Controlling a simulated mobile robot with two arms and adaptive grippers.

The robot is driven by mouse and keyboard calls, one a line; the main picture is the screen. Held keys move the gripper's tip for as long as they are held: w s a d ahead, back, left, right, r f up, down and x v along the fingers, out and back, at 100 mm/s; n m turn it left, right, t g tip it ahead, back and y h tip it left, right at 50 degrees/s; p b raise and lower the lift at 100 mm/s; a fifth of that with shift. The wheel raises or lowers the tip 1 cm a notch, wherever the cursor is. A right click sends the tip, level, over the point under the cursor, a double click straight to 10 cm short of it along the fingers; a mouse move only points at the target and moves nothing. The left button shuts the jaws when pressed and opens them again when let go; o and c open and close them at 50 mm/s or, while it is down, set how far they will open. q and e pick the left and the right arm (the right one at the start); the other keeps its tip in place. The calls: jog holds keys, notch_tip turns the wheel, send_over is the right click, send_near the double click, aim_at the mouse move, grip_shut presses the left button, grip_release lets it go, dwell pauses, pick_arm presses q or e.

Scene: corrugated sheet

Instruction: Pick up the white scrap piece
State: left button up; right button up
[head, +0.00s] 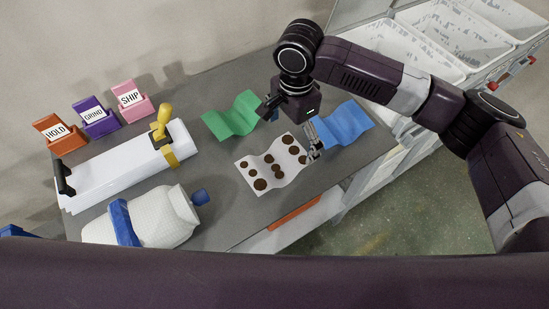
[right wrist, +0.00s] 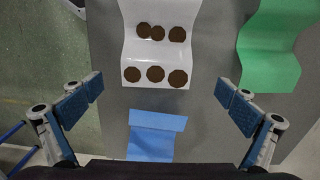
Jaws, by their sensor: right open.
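The white scrap piece (head: 262,167) is a wavy white sheet with several round brown spots, lying on the grey table. It also shows in the right wrist view (right wrist: 157,57), at the top middle. My right gripper (head: 291,125) is above the table by the far right end of the white piece. In the right wrist view my right gripper (right wrist: 161,88) has its blue-padded fingers wide apart with nothing between them. The near edge of the white piece is around the level of the fingertips there. One finger hides a little of the piece's right edge in the head view. My left gripper is not in view.
A green wavy sheet (head: 234,117) and a blue wavy sheet (head: 346,124) lie on either side. White bins (head: 420,45) are at the back right.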

aim_at(290, 152)
jog(key=f, duration=0.4)
jog(key=shift+s+f+p, duration=0.35)
jog(key=shift+s+f, duration=0.05)
jog(key=shift+f, duration=0.55)
jog(key=c, duration=1.2)
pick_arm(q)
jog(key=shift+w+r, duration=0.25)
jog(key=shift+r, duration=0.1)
pick_arm(e)
jog(key=shift+c, duration=0.3)
jog(key=shift+r, duration=0.15)
